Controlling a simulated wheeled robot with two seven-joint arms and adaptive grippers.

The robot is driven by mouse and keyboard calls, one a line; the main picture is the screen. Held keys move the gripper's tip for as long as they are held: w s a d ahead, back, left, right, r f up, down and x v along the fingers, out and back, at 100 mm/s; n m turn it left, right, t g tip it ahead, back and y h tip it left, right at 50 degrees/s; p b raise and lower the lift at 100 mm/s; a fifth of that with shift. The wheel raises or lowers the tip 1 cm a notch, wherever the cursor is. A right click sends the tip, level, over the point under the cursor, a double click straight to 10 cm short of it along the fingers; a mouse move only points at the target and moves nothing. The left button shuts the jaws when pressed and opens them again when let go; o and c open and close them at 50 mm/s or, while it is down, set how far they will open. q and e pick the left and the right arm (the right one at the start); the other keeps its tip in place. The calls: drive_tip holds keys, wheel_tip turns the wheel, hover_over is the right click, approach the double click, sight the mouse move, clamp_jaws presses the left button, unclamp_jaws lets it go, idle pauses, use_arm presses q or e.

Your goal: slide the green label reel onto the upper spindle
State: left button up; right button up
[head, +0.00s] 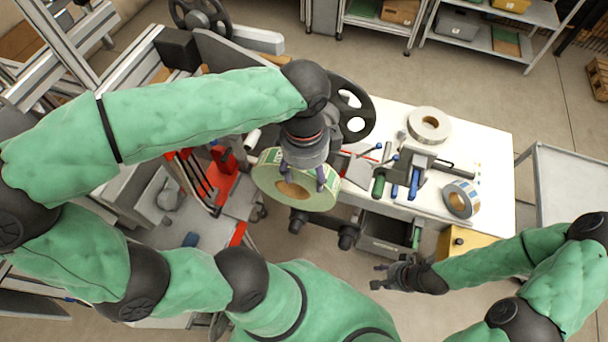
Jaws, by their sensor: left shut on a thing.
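The green label reel (268,182) is a wide pale roll with a green-patterned face and a brown core, hanging in front of the white table's left end. My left gripper (302,178) comes down from above and is shut on the reel's upper rim, holding it tilted. I cannot make out the upper spindle for certain; the reel and my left arm cover part of the machine. Two black round-ended parts (347,237) stick out just below the reel. My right gripper (380,277) is empty, with its fingers apart, over the floor in front of the table.
Red machine parts (222,180) lie close left of the held reel. A grey cart (570,190) stands right.

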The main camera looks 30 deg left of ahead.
use_arm(q)
drive_tip(key=w+a, duration=0.1)
drive_tip(key=w, duration=0.5)
drive_tip(key=shift+w+a, duration=0.25)
drive_tip(key=shift+a, duration=0.05)
idle(0.5)
drive_tip(key=shift+w+r, duration=0.1)
drive_tip(key=shift+w+a+p, duration=0.15)
drive_tip(key=shift+w+a, duration=0.05)
drive_tip(key=shift+w, duration=0.6)
drive_tip(key=shift+w+a+p, duration=0.2)
drive_tip(key=shift+w, duration=0.55)
drive_tip(key=shift+w+a+p, duration=0.15)
drive_tip(key=shift+w+a, duration=0.05)
drive_tip(key=shift+w, duration=0.6)
drive_tip(key=shift+w+a+p, duration=0.25)
drive_tip(key=shift+w+p, duration=0.05)
drive_tip(key=shift+w, duration=0.65)
drive_tip(key=shift+w+a+p, duration=0.2)
drive_tip(key=shift+w+p, duration=0.05)
drive_tip(key=shift+w, duration=0.65)
drive_tip(key=shift+w+a, duration=0.1)
drive_tip(key=shift+w, duration=0.35)
